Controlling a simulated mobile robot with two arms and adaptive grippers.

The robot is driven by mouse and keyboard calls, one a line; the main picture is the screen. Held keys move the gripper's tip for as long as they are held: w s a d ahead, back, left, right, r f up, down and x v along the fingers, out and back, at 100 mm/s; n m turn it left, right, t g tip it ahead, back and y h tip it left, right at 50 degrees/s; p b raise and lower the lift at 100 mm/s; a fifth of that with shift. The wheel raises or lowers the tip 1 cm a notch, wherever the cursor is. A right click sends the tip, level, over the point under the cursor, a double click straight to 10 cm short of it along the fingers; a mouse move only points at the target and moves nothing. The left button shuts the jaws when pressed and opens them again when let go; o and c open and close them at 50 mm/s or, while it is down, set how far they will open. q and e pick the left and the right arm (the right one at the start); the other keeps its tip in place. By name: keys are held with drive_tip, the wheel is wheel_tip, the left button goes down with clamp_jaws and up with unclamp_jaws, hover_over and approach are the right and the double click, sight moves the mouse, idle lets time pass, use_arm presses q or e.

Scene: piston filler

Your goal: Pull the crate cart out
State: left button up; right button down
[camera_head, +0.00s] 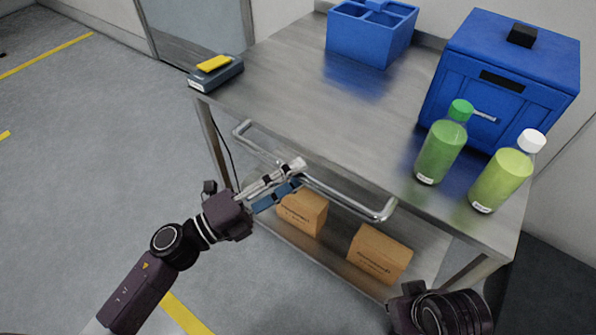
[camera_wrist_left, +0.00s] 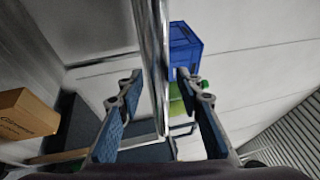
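The cart looks like a steel-topped table (camera_head: 300,105) with a lower shelf and a bent metal handle bar (camera_head: 345,200) along its near side. I cannot tell whether it has wheels. My left gripper (camera_head: 295,175) is at the middle of the handle bar. In the left wrist view the left gripper (camera_wrist_left: 160,78) is open, its two blue-padded fingers apart, with the handle bar (camera_wrist_left: 152,60) running between them. Neither finger visibly presses on the bar. My right arm's end shows at the bottom right of the head view; its fingers are hidden.
On the top stand a blue divided crate (camera_head: 365,38), a blue lidded box (camera_head: 505,75), two green bottles (camera_head: 440,152) (camera_head: 500,180) and a grey device (camera_head: 215,75) with a yellow top. Cardboard boxes (camera_head: 303,210) (camera_head: 378,254) lie on the lower shelf. Floor at left is clear.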

use_arm(q)
drive_tip(key=shift+w+d+r, duration=0.1)
drive_tip(key=shift+w+d, duration=0.2)
drive_tip(key=shift+d, duration=0.2)
clamp_jaws()
